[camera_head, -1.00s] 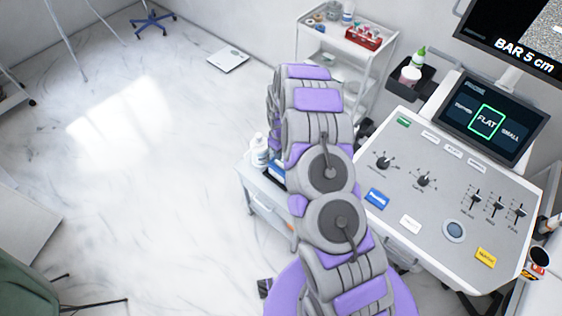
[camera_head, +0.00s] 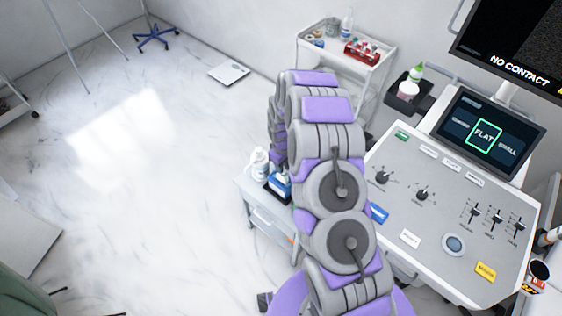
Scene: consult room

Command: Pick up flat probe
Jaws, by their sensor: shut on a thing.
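My grey and purple arm reaches up the middle of the view and bends down at its far end. My gripper is not visible; the arm hides whatever is beyond that bend. I cannot make out the flat probe. The ultrasound console (camera_head: 440,235) stands at the right. Its small screen (camera_head: 487,136) has "FLAT" framed in green between two other labels. The upper monitor (camera_head: 515,45) reads "NO CONTACT". At the console's right edge is a dark round holder (camera_head: 540,270); its contents are unclear.
A small side table (camera_head: 262,215) left of my arm holds a white bottle (camera_head: 258,162) and a blue box (camera_head: 279,184). A white trolley (camera_head: 345,50) with red-racked tubes stands behind. A bottle holder (camera_head: 408,97) is beside the console. The floor at left is open.

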